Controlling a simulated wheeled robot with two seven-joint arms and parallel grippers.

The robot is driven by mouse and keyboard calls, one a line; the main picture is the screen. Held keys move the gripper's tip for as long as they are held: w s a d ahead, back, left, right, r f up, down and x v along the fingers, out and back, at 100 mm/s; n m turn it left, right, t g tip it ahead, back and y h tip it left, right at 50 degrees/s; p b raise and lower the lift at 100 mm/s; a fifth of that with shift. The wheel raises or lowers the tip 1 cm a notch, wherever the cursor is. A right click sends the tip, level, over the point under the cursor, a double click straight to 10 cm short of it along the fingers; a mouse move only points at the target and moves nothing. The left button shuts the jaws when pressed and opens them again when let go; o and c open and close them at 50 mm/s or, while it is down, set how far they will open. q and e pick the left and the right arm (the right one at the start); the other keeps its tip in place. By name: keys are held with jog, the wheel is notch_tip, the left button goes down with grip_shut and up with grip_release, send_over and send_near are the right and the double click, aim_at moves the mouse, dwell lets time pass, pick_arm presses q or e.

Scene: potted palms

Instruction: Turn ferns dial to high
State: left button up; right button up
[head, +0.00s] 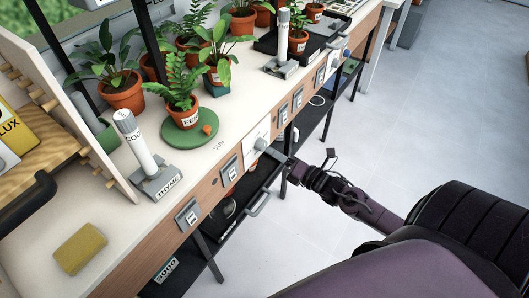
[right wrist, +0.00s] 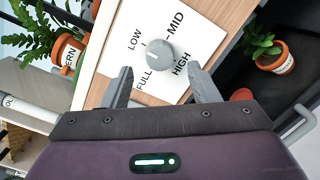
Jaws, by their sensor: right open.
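The ferns dial (right wrist: 158,54) is a grey round knob on a white plate (right wrist: 190,35) marked LOW, MID, HIGH and FULL. A pale line shows on the knob, but I cannot tell which mark it points at. In the head view the dial (head: 261,144) sits on the bench's front edge. My right gripper (right wrist: 160,70) is open, its two grey fingers either side of and just short of the knob, apart from it. In the head view the right gripper (head: 277,156) reaches the dial from the right. The potted fern (head: 182,92) stands on a green saucer (head: 190,134) behind the dial.
The bench front carries several switch plates (head: 231,168). A THYME lamp stand (head: 156,183) and a yellow sponge (head: 80,249) are at the left. A black tray (head: 318,46) lies farther back. A lower shelf (head: 240,200) holds items. The pale floor (head: 440,110) at right is clear.

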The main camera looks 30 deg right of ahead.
aim_at(264, 147)
jog(key=shift+x, duration=1.9)
jog(key=shift+a, duration=0.1)
jog(key=c, duration=1)
